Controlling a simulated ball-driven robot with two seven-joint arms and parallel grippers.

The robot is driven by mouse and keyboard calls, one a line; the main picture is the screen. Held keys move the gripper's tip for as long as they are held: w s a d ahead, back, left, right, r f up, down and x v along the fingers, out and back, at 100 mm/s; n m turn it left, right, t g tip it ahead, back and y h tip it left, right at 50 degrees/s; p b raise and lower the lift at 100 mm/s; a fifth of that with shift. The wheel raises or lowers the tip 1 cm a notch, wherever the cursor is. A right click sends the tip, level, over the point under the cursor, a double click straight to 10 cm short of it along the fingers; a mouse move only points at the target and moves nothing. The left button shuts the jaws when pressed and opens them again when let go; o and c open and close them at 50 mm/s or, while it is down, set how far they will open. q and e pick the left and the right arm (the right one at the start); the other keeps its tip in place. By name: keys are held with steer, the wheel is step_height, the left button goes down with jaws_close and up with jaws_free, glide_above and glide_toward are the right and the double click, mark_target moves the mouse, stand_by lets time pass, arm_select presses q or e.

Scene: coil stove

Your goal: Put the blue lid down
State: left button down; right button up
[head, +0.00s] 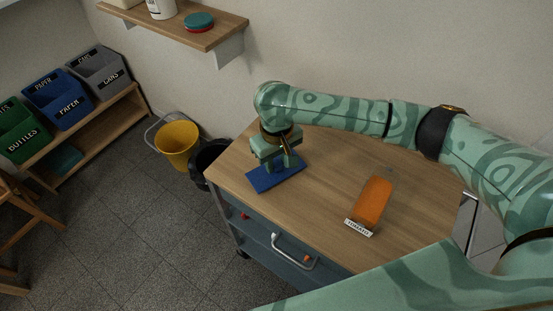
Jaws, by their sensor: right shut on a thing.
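The blue lid (277,178) is a flat dark-blue rectangle at the left part of the wooden-topped cart (325,170). My right gripper (287,166) points down over it and is shut on it. The gripper hides part of the lid's middle. The lid is at or just above the cart top; I cannot tell whether it touches. My left gripper is not in view.
An orange object (371,202) with a white label lies on the cart top to the right. A yellow bucket (177,143) and a black bin (206,160) stand on the floor left of the cart. A wall shelf (200,38) is above.

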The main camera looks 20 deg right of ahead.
mark_target(276, 164)
steer(key=o, duration=1)
steer(key=shift+c, duration=0.2)
step_height(276, 164, up, 12)
steer(key=p, duration=0.6)
steer(key=shift+s, duration=0.1)
